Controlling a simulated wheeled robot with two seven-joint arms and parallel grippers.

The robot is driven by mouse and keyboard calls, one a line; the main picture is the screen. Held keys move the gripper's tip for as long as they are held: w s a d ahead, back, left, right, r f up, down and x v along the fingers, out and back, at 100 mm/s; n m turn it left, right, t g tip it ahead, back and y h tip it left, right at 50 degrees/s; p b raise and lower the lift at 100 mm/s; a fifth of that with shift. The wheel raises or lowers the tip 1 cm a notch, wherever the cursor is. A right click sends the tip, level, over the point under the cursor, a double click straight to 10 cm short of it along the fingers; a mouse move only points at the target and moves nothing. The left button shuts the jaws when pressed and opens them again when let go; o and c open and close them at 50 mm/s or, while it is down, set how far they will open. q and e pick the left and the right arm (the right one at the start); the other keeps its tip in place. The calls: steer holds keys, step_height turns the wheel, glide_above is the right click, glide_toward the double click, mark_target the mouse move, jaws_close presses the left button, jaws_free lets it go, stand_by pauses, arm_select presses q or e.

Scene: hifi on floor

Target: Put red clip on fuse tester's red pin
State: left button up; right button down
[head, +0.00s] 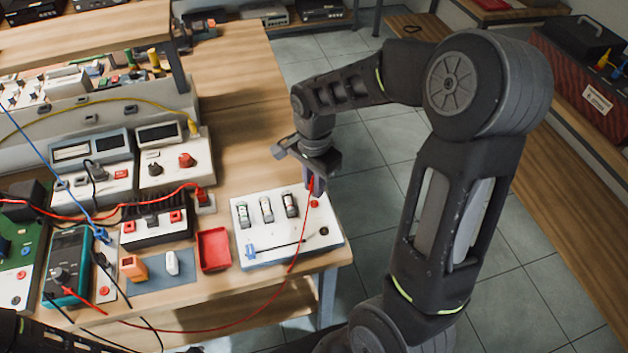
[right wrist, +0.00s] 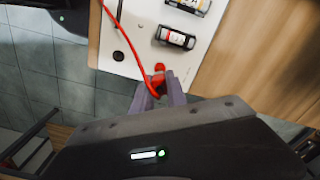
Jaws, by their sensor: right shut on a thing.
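The fuse tester (head: 272,255) is a white board at the table's right edge, with several fuses in a row, a black pin (head: 324,231) and a red pin (head: 313,204). My right gripper (head: 316,186) is over the board's far right corner, fingers pointing down. In the right wrist view its fingers (right wrist: 160,92) are shut on the red clip (right wrist: 153,86), whose red cable runs away across the board. The clip is at or just above the red pin (right wrist: 159,67); I cannot tell whether they touch.
A red tray (head: 213,250), an orange block (head: 133,268) and a teal multimeter (head: 67,262) stand left of the tester. Bench instruments (head: 175,160) and cables fill the table behind. Tiled floor (head: 365,230) is open on the right.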

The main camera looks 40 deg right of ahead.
steer(key=shift+f+b, duration=0.55)
steer(key=shift+f, duration=0.6)
stand_by(0.6)
steer(key=shift+f+b, duration=0.8)
steer(key=shift+b, duration=0.05)
stand_by(0.7)
steer(key=c, duration=1.3)
jaws_free()
steer(key=shift+o, duration=0.2)
